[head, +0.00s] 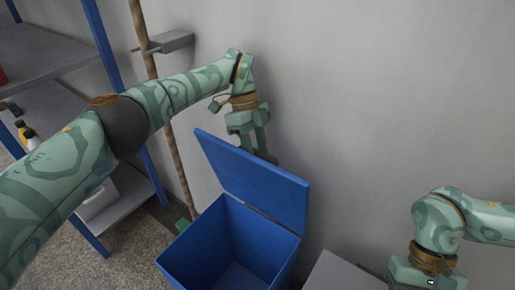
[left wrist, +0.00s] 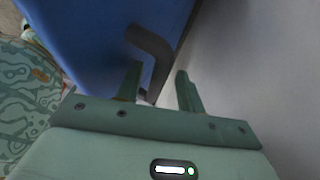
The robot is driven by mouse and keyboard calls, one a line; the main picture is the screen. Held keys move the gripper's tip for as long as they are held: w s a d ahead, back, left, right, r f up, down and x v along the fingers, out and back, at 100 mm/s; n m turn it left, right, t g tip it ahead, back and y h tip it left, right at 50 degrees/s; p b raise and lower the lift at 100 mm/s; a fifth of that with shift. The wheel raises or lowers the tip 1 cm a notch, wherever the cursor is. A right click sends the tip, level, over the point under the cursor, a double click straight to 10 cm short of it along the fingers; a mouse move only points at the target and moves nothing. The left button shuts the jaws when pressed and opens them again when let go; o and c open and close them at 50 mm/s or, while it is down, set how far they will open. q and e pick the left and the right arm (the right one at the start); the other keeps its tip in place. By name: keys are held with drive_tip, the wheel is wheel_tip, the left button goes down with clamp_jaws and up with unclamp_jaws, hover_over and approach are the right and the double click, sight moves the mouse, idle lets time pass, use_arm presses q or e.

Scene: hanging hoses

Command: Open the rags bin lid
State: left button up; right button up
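The blue rags bin (head: 207,247) stands near the wall, and its lid (head: 250,180) is raised, leaning up and back toward the wall. The bin's inside shows and looks empty. A dark handle (head: 266,156) is on the lid's back side. My left gripper (head: 257,145) is behind the lid's upper edge, between lid and wall. In the left wrist view its fingers (left wrist: 160,88) are apart, with the bent dark handle (left wrist: 155,45) of the blue lid (left wrist: 95,35) at the gap between them. My right gripper (head: 412,278) is at the bottom right, its fingers cut off by the frame.
A shelf unit (head: 50,55) with blue posts and grey shelves stands at the left, with bottles (head: 24,132) on it. A brown pole (head: 172,150) stands between it and the bin. A grey box-like surface (head: 340,272) is right of the bin. The grey wall (head: 380,90) is close behind.

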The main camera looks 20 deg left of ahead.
use_arm(q)
drive_tip(key=b+v, duration=0.2)
drive_tip(key=v, duration=0.5)
drive_tip(key=shift+w+r, duration=0.15)
